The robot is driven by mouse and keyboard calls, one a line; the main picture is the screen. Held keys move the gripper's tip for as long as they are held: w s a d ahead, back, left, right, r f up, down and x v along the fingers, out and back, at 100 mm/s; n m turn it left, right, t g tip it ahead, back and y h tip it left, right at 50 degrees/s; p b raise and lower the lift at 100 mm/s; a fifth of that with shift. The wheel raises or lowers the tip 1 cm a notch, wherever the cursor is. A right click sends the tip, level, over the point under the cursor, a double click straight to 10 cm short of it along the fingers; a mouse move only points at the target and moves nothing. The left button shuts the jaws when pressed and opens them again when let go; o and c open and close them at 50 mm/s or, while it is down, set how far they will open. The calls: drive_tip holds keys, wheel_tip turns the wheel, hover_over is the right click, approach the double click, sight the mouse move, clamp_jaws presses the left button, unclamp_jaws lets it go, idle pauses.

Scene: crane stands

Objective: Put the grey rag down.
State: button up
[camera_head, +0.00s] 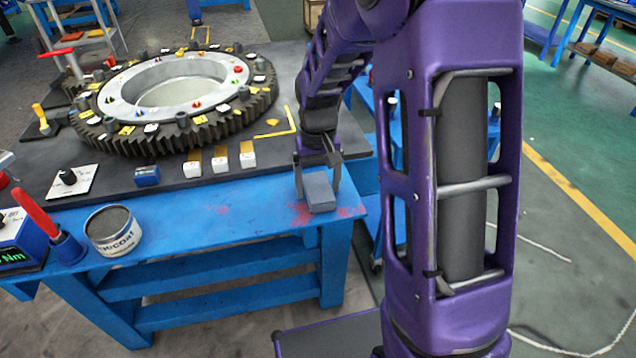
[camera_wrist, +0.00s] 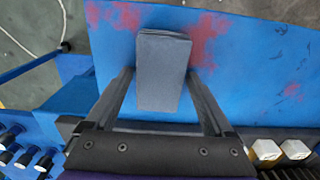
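The grey rag (camera_head: 319,191) is a folded, block-like bundle over the near right corner of the blue table (camera_head: 200,215). It also shows in the wrist view (camera_wrist: 163,68), lengthwise between the fingers. My gripper (camera_head: 317,184) points down, with one finger along each side of the rag. In the wrist view, my gripper (camera_wrist: 160,74) has its fingertips against or very close to the rag's sides, and looks shut on it. I cannot tell whether the rag's underside touches the tabletop.
A large gear ring (camera_head: 180,90) lies on a dark mat behind. Blue tabletop with red stains around the rag is clear. The table's front and right edges are close.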

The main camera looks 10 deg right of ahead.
sight(318, 185)
drive_tip(key=shift+o, duration=0.4)
drive_tip(key=shift+r, duration=0.35)
wheel_tip(318, 185, up, 12)
drive_tip(key=p, duration=0.2)
drive_tip(key=shift+f, duration=0.15)
